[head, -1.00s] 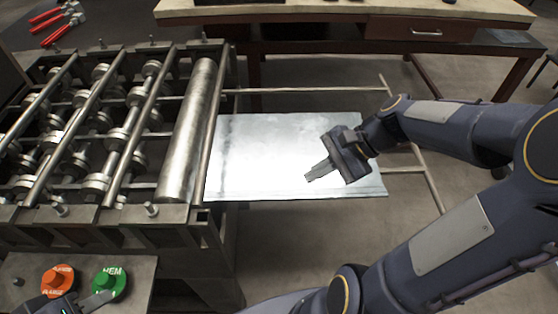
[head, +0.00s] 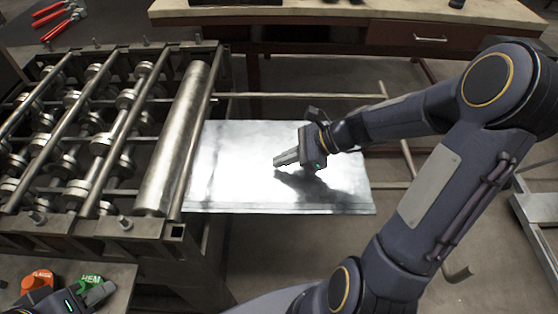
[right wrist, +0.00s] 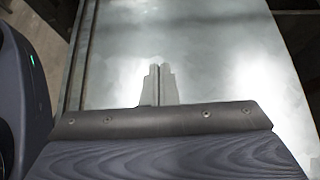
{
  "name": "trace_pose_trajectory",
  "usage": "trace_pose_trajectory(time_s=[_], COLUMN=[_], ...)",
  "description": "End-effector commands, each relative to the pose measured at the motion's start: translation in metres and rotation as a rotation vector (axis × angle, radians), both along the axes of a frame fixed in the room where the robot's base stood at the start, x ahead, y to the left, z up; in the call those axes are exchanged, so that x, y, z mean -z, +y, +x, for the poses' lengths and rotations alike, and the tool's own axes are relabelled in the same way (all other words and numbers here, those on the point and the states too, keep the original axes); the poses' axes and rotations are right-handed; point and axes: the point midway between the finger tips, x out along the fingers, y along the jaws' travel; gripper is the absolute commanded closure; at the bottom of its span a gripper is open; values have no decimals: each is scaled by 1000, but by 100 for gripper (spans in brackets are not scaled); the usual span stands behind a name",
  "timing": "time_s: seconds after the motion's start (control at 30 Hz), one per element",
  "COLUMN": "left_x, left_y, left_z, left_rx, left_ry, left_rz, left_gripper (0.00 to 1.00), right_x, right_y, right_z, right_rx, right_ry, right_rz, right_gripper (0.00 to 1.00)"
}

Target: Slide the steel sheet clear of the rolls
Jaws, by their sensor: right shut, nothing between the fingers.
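The steel sheet (head: 228,165) lies flat and shiny beside the roll former, its left edge meeting the bar next to the large end roll (head: 178,140). Whether any of it runs under that bar is hidden. It also fills much of the right wrist view (right wrist: 225,60). My right gripper (head: 277,162) is shut and empty over the middle of the sheet, fingers pointing left; its closed fingertips show in the right wrist view (right wrist: 160,68). I cannot tell whether they touch the sheet. My left gripper (head: 108,290) is at the lower left, beside the green HEM button (head: 90,282); its jaw opening is unclear.
An orange button (head: 37,281) sits beside the green one on the control panel. The forming rolls (head: 100,145) fill the left. A support rail (head: 300,96) runs behind the sheet. A workbench (head: 330,14) stands at the back; red-handled tools (head: 55,20) lie far left.

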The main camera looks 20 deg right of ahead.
Motion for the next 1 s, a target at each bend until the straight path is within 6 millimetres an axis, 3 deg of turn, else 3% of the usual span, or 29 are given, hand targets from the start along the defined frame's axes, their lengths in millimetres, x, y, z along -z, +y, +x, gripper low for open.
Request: trace_pose_trajectory(time_s=[0.1,0.23,0.67,0.77,1.0], left_x=[-2,3,3,0,-15], left_y=[0,0,0,0,0], left_z=[0,0,0,0,0], left_rx=[0,0,0,0,0], left_ry=[0,0,0,0,0], left_rz=[0,0,0,0,0], left_gripper=[64,64,64,64,64], right_x=[3,16,21,21,19], right_y=[12,11,8,-5,-67], right_z=[5,5,2,-3,-33], right_rx=[1,0,2,6,12], right_ry=[5,2,9,12,13], right_rz=[2,0,-5,-5,-6], right_gripper=[100,100,100,100,100])
